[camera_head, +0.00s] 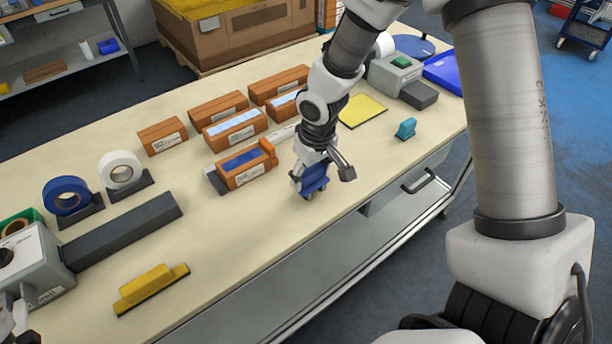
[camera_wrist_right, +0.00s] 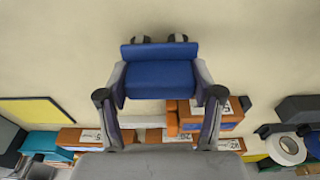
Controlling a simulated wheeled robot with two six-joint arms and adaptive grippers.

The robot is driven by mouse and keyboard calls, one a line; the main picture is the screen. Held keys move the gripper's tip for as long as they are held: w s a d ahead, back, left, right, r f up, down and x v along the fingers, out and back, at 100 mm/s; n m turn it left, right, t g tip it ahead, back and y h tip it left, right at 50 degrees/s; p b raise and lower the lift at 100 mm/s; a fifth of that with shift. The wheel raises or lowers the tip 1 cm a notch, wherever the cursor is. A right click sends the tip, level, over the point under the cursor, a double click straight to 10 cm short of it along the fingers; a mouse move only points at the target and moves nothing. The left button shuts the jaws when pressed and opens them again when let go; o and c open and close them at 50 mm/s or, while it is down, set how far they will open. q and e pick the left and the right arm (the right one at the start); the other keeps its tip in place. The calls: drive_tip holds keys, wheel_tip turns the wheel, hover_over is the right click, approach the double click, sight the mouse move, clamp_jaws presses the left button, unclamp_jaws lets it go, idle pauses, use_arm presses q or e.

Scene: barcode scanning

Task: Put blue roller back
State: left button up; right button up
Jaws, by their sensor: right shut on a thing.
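The blue roller (camera_head: 315,178) is in my right gripper (camera_head: 322,172), near the front edge of the table in the head view. In the right wrist view the blue roller (camera_wrist_right: 160,78) sits between the two fingers of the right gripper (camera_wrist_right: 160,85), with its small dark wheels facing the table. I cannot tell whether the wheels touch the tabletop. Part of what seems to be my left gripper (camera_head: 18,322) shows at the lower left edge; its fingers are not clear.
Several orange boxes (camera_head: 244,166) stand left of the right gripper. A yellow pad (camera_head: 362,111) and a teal object (camera_head: 406,129) lie to the right. Tape rolls (camera_head: 121,170), a dark bar (camera_head: 122,227) and a yellow block (camera_head: 150,288) are at left. The front middle tabletop is clear.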

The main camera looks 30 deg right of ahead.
drive_tip(key=shift+f, duration=0.7)
drive_tip(key=shift+w+r, duration=0.15)
drive_tip(key=shift+w, duration=0.05)
use_arm(q)
drive_tip(key=shift+w+f, duration=0.2)
drive_tip(key=shift+f, duration=0.5)
use_arm(e)
drive_tip(key=shift+s, duration=0.1)
